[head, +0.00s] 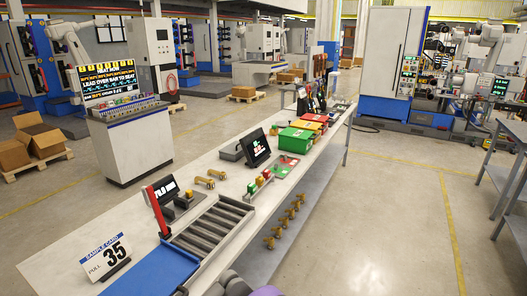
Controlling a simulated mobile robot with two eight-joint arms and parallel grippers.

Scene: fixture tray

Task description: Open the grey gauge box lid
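A small dark grey box (231,152) sits on the long bench (128,228), to the left of a tilted black display (256,148). It may be the grey gauge box; it is too small to tell for certain. Its top looks flat and closed. Neither gripper shows in the head view. Only rounded grey and purple parts, which look like my own arm, show at the bottom edge.
A slotted grey tray (213,222), a blue panel (150,273), a red upright bar (157,212) and a sample card (106,258) stand at the bench's near end. Green (295,139) and red boxes stand farther along. Brass parts (205,182) lie mid-bench.

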